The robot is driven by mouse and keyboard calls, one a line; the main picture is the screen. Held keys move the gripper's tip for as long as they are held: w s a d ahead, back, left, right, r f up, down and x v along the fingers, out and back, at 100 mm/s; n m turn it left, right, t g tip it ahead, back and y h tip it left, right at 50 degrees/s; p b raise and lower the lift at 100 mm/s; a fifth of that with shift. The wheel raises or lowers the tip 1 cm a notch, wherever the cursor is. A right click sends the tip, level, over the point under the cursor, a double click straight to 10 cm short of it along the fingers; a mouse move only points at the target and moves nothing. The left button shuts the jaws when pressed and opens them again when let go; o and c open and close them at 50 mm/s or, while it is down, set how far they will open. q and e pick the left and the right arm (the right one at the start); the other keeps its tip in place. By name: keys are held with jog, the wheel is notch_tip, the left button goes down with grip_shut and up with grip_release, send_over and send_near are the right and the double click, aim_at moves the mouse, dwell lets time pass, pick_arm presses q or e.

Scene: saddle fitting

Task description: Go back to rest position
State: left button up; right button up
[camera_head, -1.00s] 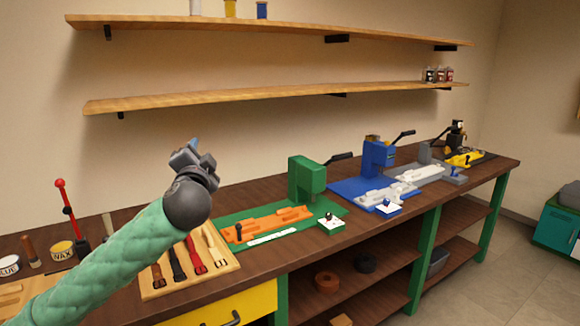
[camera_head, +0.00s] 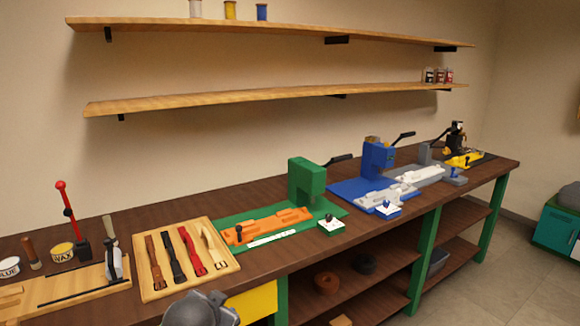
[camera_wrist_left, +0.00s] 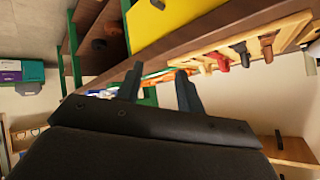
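My left arm shows only as a grey rounded part at the bottom edge of the head view, in front of the bench (camera_head: 130,215). My left gripper (camera_wrist_left: 158,88) shows in the left wrist view with its two dark fingers spread apart and nothing between them. It is in front of the bench, near the yellow drawer (camera_wrist_left: 175,22). My right gripper is in neither view.
A wooden tray (camera_head: 228,265) holds several straps. Green (camera_head: 307,180), blue (camera_head: 378,160) and yellow (camera_head: 465,159) stations stand along the bench to the right. A wooden board (camera_head: 85,287) and a wax tin (camera_head: 62,253) are at the left. Open shelves lie below.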

pick_arm(q)
jog(key=s+d+f+n+g, duration=0.1)
jog(key=s+f+g, duration=0.3)
jog(key=s+f, duration=0.9)
jog(key=s+d+f+n+g+h, duration=0.1)
jog(key=s+f+g, duration=0.3)
jog(key=s+f, duration=0.9)
jog(key=s+n, duration=0.1)
jog(key=s, duration=0.4)
jog(key=shift+s+d+f+p, duration=0.25)
jog(key=shift+s+f+p, duration=0.1)
jog(key=shift+s+p, duration=0.05)
